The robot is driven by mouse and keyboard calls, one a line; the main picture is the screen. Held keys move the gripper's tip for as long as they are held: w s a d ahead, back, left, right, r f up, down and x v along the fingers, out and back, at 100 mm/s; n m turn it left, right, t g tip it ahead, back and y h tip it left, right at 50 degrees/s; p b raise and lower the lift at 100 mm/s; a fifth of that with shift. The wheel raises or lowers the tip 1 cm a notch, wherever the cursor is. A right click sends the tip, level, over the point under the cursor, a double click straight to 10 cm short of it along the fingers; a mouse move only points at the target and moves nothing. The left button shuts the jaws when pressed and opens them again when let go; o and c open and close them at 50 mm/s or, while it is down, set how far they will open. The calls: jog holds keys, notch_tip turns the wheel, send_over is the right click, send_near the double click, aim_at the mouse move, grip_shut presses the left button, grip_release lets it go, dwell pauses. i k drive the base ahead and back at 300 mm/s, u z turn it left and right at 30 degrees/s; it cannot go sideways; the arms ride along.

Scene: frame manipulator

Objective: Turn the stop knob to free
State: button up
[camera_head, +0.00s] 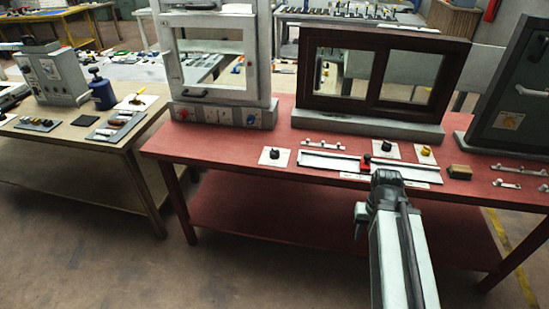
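I cannot tell for certain which knob is the stop knob. On the red table (210,160), a black knob (275,154) sits on a white plate left of the long rail (330,162). Another black knob (386,146) sits on a white plate behind the rail, and a yellow knob (426,151) sits on a plate to its right. The plate markings are too small to read. My arm reaches up from the bottom, and its dark end (388,182) is at the table's front edge, before the rail. The gripper's fingers cannot be made out.
A red block (365,163) is on the rail. A dark brown window frame (385,70) and a white-framed cabinet (217,60) with small knobs on its base stand behind. A tan block (460,172) and small handles lie at right. The table's front left is clear.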

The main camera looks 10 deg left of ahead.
aim_at(274, 153)
jog(key=k, duration=0.6)
jog(key=u, duration=0.45)
jog(key=i, duration=0.8)
jog(key=u, duration=0.5)
jog(key=i, duration=0.7)
jog(key=z, duration=0.3)
